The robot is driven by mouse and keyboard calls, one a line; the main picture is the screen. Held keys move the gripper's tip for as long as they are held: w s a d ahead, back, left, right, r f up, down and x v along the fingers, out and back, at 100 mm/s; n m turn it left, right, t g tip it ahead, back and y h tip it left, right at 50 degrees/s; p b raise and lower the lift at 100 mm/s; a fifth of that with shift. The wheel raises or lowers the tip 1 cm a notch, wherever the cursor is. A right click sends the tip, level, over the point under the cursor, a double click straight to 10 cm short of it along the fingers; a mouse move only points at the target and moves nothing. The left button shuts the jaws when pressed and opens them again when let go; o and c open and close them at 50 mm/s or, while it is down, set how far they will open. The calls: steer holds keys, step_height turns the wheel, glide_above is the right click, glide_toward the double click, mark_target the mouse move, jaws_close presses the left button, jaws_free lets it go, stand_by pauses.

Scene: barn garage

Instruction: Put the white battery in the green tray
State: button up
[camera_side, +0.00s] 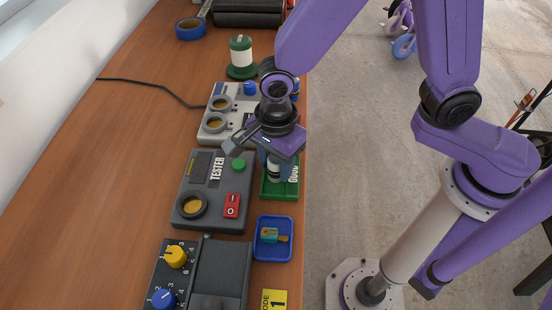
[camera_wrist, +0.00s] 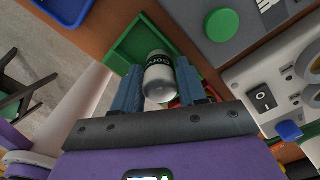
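The white battery (camera_wrist: 160,78), a pale cylinder with a black lettered band, is between the two fingers of my gripper (camera_wrist: 160,80) in the wrist view. The fingers appear to press on it from both sides. In the side view my gripper (camera_side: 273,160) points down over the green tray (camera_side: 281,194), marked GOOD, and the battery (camera_side: 274,170) shows below it, roughly upright. The green tray (camera_wrist: 131,44) is behind the battery in the wrist view. I cannot tell whether the battery touches the tray's floor.
A grey tester (camera_side: 207,200) with a green button stands left of the tray. A blue tray (camera_side: 262,250) holding a small teal and orange item is nearer the camera. A grey box with dials (camera_side: 212,125) and a green spool (camera_side: 241,58) stand farther back. The bench edge is close right.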

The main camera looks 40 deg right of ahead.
steer(key=shift+o, duration=0.9)
step_height(320, 180, up, 12)
steer(key=shift+r, duration=0.2)
steer(key=s+d+f+n, duration=0.1)
steer(key=s+d+n, duration=0.5)
steer(key=d+n, duration=0.5)
steer(key=s+d+f+n, duration=0.1)
steer(key=s+d+n, duration=0.6)
steer(key=n, duration=1)
steer(key=shift+s+d, duration=0.25)
steer(key=shift+d, duration=1.6)
steer(key=shift+f, duration=0.1)
